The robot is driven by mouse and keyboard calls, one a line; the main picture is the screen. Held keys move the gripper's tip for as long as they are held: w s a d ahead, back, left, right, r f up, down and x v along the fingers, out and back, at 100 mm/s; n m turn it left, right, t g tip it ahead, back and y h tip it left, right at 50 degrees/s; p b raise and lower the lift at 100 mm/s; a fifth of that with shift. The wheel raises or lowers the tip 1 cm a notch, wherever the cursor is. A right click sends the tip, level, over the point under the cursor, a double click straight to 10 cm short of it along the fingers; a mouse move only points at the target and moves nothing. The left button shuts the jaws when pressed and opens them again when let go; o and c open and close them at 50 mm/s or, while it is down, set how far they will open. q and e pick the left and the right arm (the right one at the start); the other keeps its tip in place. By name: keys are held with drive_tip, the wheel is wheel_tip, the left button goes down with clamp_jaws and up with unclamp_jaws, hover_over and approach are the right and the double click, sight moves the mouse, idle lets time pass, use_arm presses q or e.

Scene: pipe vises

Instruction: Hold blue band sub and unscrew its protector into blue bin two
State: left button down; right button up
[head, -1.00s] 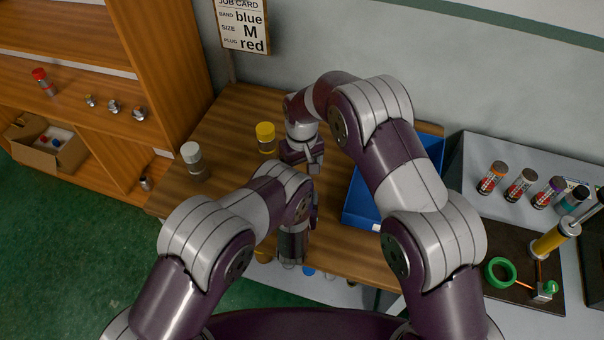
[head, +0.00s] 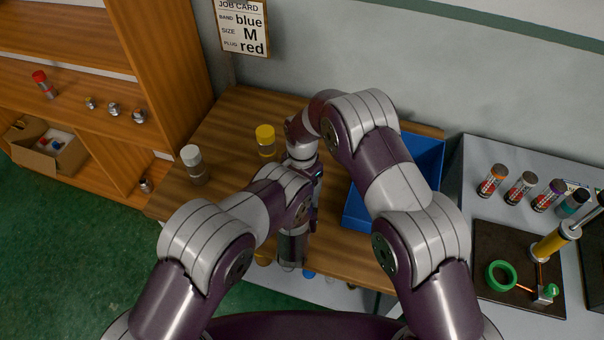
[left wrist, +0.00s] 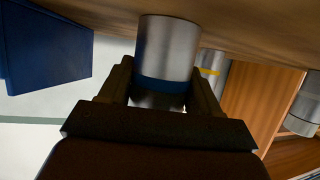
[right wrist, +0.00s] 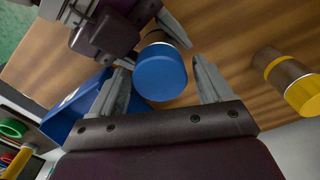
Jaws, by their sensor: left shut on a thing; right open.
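The blue band sub is a steel cylinder with a blue band, seen in the left wrist view (left wrist: 167,50). My left gripper (left wrist: 165,98) is shut on it near the band, and it stands on the wooden bench. Its protector is a blue cap (right wrist: 160,74) on the sub's upper end in the right wrist view. My right gripper (right wrist: 160,95) is open, its fingers on either side of the cap with visible gaps. The blue bin (head: 425,165) is right of the grippers; it also shows in the right wrist view (right wrist: 60,125). My arms hide the sub in the head view.
A yellow-capped sub (head: 266,140) and a white-capped sub (head: 193,165) stand on the bench (head: 235,115) to the left. A grey table (head: 480,160) with several tubes is at the right. A job card (head: 242,28) reads blue, M, red.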

drive_tip(key=shift+f, duration=0.15)
drive_tip(key=c, duration=1)
drive_tip(key=n, duration=0.5)
drive_tip(key=shift+n, duration=0.4)
drive_tip(key=shift+c, duration=0.3)
drive_tip(key=n, duration=0.2)
drive_tip(key=shift+n, duration=0.4)
drive_tip(key=n, duration=0.5)
drive_tip(key=o, duration=1.2)
drive_tip(key=shift+c, duration=0.2)
